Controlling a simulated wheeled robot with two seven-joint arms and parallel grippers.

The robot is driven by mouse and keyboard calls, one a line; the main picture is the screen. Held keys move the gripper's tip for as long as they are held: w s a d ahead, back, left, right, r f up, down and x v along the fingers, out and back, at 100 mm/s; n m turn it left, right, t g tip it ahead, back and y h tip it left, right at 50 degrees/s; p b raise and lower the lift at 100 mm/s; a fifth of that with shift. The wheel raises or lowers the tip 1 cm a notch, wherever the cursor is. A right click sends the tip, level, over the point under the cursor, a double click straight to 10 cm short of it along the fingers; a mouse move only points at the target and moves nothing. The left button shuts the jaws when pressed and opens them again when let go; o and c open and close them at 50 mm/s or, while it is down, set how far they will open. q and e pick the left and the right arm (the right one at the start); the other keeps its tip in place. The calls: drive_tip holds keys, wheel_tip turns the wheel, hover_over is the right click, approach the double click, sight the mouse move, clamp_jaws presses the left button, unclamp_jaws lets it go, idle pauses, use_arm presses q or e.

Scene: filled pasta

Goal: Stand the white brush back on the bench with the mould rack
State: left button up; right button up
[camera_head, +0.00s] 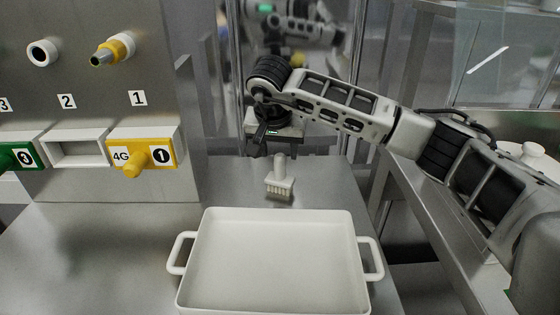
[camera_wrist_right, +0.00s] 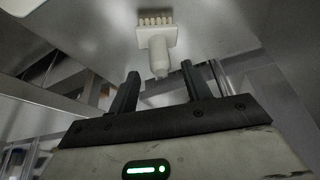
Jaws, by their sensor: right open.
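The white brush (camera_head: 280,180) is on the steel bench (camera_head: 330,188), bristles down and handle up, behind the white tray. In the right wrist view the brush (camera_wrist_right: 157,40) has its handle end near the gap between my fingertips. My right gripper (camera_wrist_right: 160,72) is open and empty, its two dark fingers apart. In the head view it hangs just behind the brush, its fingers partly hidden. The mould rack (camera_head: 78,155) stands at the left with numbered slots: a green mould in 3, slot 2 empty, a yellow mould in 1. My left gripper is not in view.
A white tray (camera_head: 280,214) with two side handles fills the front middle of the bench. A glass panel is behind the bench, and a lower steel rail runs along the right.

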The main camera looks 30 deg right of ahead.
drive_tip(key=v, duration=0.5)
drive_tip(key=shift+s+r, duration=0.1)
drive_tip(key=shift+r, duration=0.05)
